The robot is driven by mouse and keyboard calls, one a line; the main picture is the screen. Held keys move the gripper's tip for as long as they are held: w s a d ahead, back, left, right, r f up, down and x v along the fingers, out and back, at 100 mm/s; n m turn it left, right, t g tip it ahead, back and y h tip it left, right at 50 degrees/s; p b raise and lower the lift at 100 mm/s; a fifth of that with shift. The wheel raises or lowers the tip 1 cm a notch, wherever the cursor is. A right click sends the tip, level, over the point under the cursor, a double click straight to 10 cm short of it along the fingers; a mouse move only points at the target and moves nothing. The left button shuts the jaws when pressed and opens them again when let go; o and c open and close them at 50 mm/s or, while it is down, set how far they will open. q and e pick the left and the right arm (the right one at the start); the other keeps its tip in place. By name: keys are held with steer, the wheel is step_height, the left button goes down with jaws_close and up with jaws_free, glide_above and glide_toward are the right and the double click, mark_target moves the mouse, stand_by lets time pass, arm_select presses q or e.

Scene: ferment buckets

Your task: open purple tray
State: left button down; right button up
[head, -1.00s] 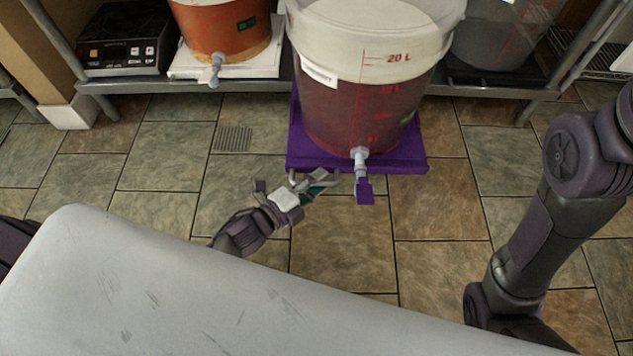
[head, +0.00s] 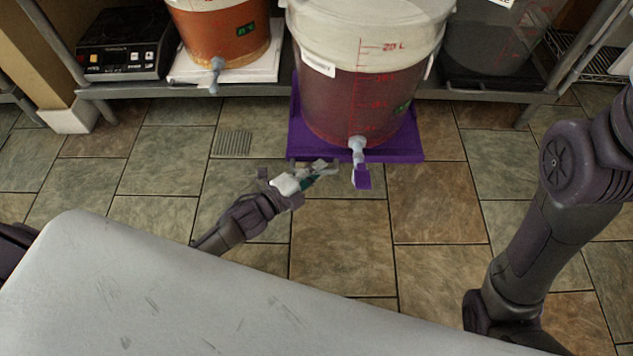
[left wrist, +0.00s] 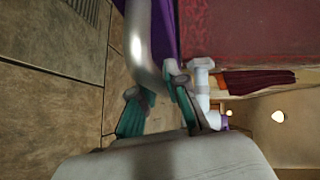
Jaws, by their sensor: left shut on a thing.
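The purple tray (head: 300,140) juts out from the lower shelf over the floor, with a large bucket of dark red liquid (head: 345,110) standing on it. A grey handle bar (left wrist: 145,40) runs along the tray's front in the left wrist view. My left gripper (head: 322,175) is at the front left of the tray, and in the left wrist view its teal-padded fingers (left wrist: 160,105) are shut on the handle. A white tap with a purple lever (head: 363,177) hangs from the bucket just right of the fingers. My right gripper is out of view.
An orange bucket (head: 222,35) stands on a white tray (head: 245,72) at the left, beside a black cooker (head: 122,45). A grey bucket (head: 495,45) stands at the right. The tiled floor (head: 340,240) before the shelf is clear.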

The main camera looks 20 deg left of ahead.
arm_select(q)
steer(key=c, duration=1.2)
jaws_free()
steer(key=shift+s+a, duration=0.1)
steer(key=v, duration=1.2)
steer(key=shift+r, duration=0.15)
